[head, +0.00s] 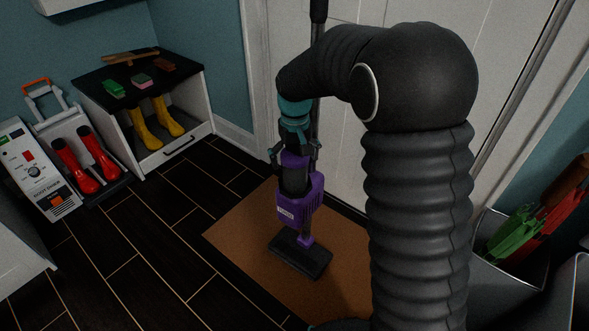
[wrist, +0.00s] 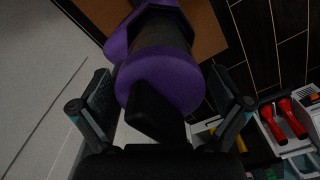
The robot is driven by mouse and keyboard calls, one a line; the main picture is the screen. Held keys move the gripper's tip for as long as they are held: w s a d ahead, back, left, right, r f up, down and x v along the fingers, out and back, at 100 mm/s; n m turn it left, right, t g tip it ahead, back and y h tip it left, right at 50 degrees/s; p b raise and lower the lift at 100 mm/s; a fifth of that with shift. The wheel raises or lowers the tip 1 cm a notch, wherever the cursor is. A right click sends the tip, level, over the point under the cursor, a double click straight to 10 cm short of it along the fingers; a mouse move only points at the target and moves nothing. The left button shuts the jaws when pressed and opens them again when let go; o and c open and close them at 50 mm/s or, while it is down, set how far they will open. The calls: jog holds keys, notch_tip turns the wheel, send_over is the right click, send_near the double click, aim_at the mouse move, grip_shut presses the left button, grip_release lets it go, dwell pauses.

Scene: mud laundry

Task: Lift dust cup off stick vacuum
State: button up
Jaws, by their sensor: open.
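The stick vacuum (head: 300,205) stands upright on a brown mat, with a purple body, a dark floor head (head: 300,258) and a dark wand rising behind. Its dust cup (head: 294,180) is a dark cylinder with a purple top, seated in the purple body. In the wrist view, the dust cup's purple cap (wrist: 188,85) carries a black block-like grip (wrist: 155,112). My gripper (head: 294,152) is open at the cup's top, its fingers on either side of the grip in the wrist view (wrist: 160,108). Contact cannot be told.
The brown mat (head: 235,232) lies before a white door (head: 345,120). A bench (head: 108,92) with brushes and yellow boots stands back left, beside a boot dryer (head: 40,165) with red boots. A bin (head: 510,265) stands right. Dark floor at left is clear.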

aim_at(295, 153)
jog(key=shift+f, duration=0.55)
jog(key=c, duration=1.3)
jog(key=shift+r, duration=0.5)
notch_tip(295, 153, up, 4)
jog(key=shift+f, duration=0.2)
jog(key=shift+s+d+r+p, duration=1.35)
jog(key=shift+s+d+r, duration=1.15)
jog(key=shift+d+r, duration=2.55)
jog(key=shift+s+a+r, duration=0.25)
jog(key=shift+s+a, duration=0.45)
jog(key=shift+s, duration=0.4)
jog(key=shift+s+a+r, duration=0.2)
jog(key=shift+s+a, duration=0.5)
jog(key=shift+s, duration=0.35)
jog(key=shift+s+a+r, duration=0.25)
jog(key=shift+s+a, duration=0.45)
jog(key=shift+s, duration=0.4)
